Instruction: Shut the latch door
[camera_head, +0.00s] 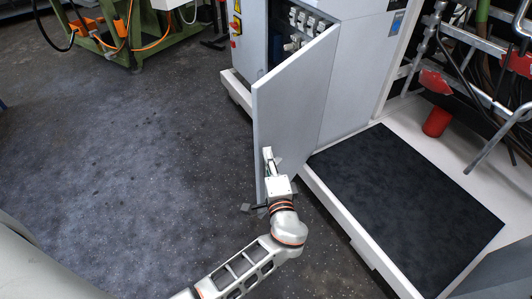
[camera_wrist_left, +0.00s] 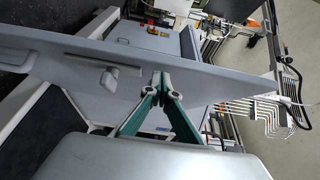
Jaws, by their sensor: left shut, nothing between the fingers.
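The grey latch door (camera_head: 295,105) of the cabinet stands ajar, swung out towards me. In the left wrist view the door (camera_wrist_left: 210,82) crosses the picture as a long slab, with a small latch handle (camera_wrist_left: 108,77) on its face. My left gripper (camera_head: 267,153) is in front of the lower part of the door near its free edge. Its fingertips (camera_wrist_left: 160,77) are together with nothing between them, at or very close to the door; I cannot tell if they touch. My right gripper is in neither view.
The cabinet (camera_head: 362,75) shows fittings inside the opening. A black mat (camera_head: 405,195) lies on a white-edged platform to the right, with a red cup-like object (camera_head: 436,122) behind it. A green machine frame (camera_head: 120,45) stands far left. The dark floor left of the door is clear.

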